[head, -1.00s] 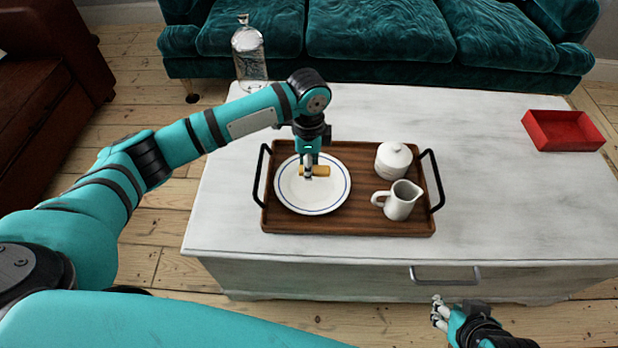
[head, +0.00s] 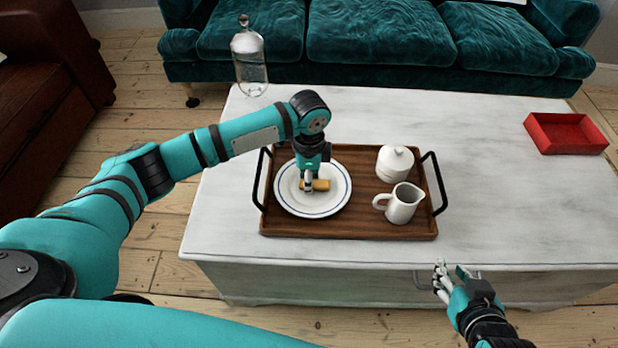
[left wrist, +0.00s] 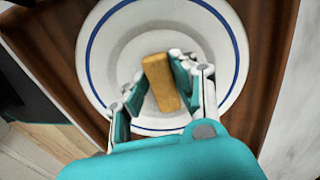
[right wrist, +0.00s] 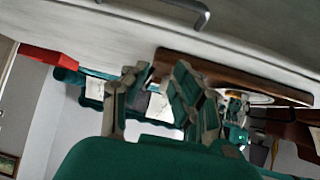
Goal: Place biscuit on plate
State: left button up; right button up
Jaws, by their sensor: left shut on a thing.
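The biscuit (head: 321,185) is a golden-brown bar over the middle of the white, blue-rimmed plate (head: 334,205). My left gripper (head: 308,186) points down and is shut on the biscuit. In the left wrist view the biscuit (left wrist: 160,84) lies between the two fingers, above the plate (left wrist: 112,35). I cannot tell whether it touches the plate. My right gripper (head: 452,274) is empty and open, low in front of the table's front edge. Its spread fingers (right wrist: 155,92) also show in the right wrist view.
The plate is on a wooden tray (head: 350,228) with black handles. A white lidded jar (head: 394,163) and a white jug (head: 401,204) stand right of it. A glass bottle (head: 249,62) stands behind, a red box (head: 566,134) far right.

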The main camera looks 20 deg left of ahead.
pick_arm(q)
jog(key=o, duration=0.8)
pick_arm(e)
jog(key=shift+s+f, duration=0.1)
pick_arm(q)
jog(key=shift+r, duration=0.1)
jog(key=shift+r, duration=0.35)
notch_tip(320, 180, up, 7)
jog(key=p, duration=0.2)
jog(key=shift+f+p, duration=0.15)
jog(key=shift+p, duration=0.2)
jog(key=shift+r+p, duration=0.7)
jog(key=shift+r, duration=1.65)
pick_arm(e)
jog(key=s+d+f+g, duration=0.1)
jog(key=s+g, duration=0.2)
jog(key=s, duration=0.2)
jog(key=s+d+f+g+h, duration=0.1)
jog(key=s+d+g, duration=0.1)
jog(key=s, duration=0.3)
jog(key=shift+s+d+f+g+h, duration=0.3)
jog(key=shift+s+f+g, duration=0.1)
jog(key=shift+g, duration=0.3)
